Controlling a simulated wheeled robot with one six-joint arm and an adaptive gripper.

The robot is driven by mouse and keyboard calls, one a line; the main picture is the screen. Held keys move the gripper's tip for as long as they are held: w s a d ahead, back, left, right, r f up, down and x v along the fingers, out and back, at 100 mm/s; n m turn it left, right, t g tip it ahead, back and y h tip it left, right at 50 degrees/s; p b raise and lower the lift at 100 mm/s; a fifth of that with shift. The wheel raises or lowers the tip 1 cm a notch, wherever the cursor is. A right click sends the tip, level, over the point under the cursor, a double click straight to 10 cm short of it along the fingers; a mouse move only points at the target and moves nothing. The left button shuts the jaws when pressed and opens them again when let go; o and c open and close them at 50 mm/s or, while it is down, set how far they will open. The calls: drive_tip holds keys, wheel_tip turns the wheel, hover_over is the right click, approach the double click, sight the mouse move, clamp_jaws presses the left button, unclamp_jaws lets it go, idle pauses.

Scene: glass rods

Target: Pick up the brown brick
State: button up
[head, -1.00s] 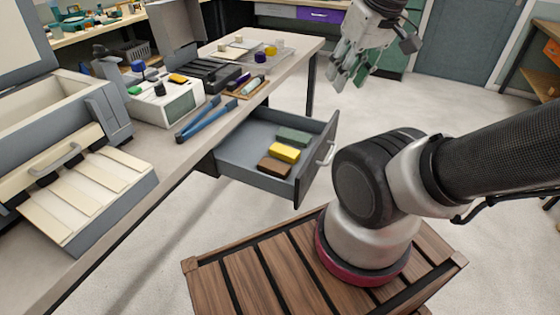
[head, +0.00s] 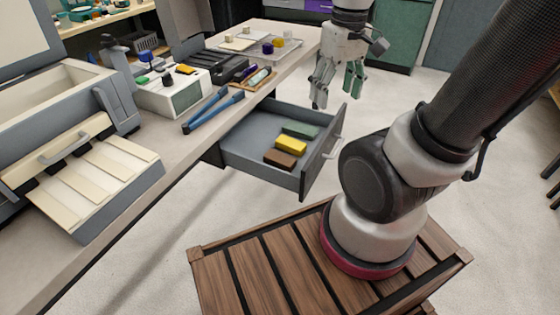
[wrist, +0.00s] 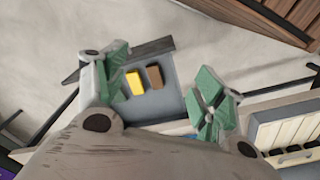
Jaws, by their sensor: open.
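The brown brick (head: 280,159) lies in the open grey drawer (head: 240,165), at its near end in the head view. A yellow brick (head: 291,145) and a green brick (head: 300,130) lie beyond it in a row. In the wrist view the brown brick (wrist: 155,77) is beside the yellow brick (wrist: 135,82), between my fingers in the picture but well below them. My gripper (head: 325,98) is open and empty, pointing down above and beyond the drawer's far end.
The drawer's handle (head: 332,147) faces right. The bench top holds blue tongs (head: 213,112), a white device (head: 172,95) and a small wooden tray (head: 254,80) by the edge above the drawer. Open floor lies around the drawer.

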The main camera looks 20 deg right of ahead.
drive_tip(key=w+a+f+n+g, duration=0.1)
drive_tip(key=w+a+f+g, duration=0.15)
drive_tip(key=w+f, duration=0.45)
drive_tip(key=n+t, duration=0.2)
drive_tip(key=n, duration=0.3)
hover_over(280, 157)
drive_tip(key=f, duration=1.2)
drive_tip(key=s+f, duration=0.1)
drive_tip(key=f, duration=0.6)
drive_tip(key=shift+a+f, duration=0.1)
drive_tip(key=shift+a, duration=0.3)
drive_tip(key=shift+w+f, duration=0.25)
drive_tip(key=shift+w, duration=0.1)
drive_tip(key=f, duration=0.7)
drive_tip(key=shift+w+d+f, duration=0.15)
drive_tip(key=shift+d, duration=0.2)
drive_tip(key=c, duration=1.2)
